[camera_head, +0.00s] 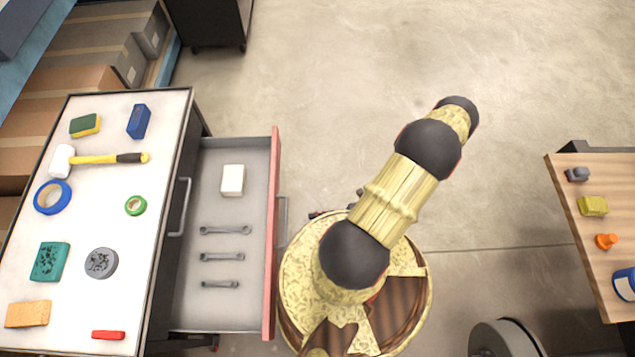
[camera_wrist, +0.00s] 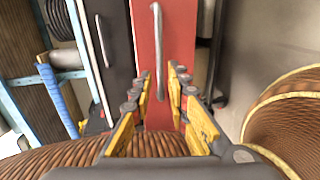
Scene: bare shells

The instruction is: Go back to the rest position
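My gripper (camera_wrist: 162,82) shows in the wrist view with its yellow-padded fingers apart and nothing between them. It faces the red drawer front (camera_wrist: 175,40), whose grey upright handle (camera_wrist: 157,50) appears beyond the fingertips. I cannot tell the exact gap, but no finger closes on the handle. The drawer is pulled out and holds a white block (camera_head: 232,180) and three wrenches (camera_head: 222,256).
The white-topped cabinet (camera_head: 105,210) at left carries a mallet (camera_head: 100,159), tape rolls, sponges and other small things. A wooden table (camera_head: 580,245) stands at right with several items. A dark round object (camera_head: 503,340) is at bottom right. Open floor (camera_head: 340,60) lies at the top.

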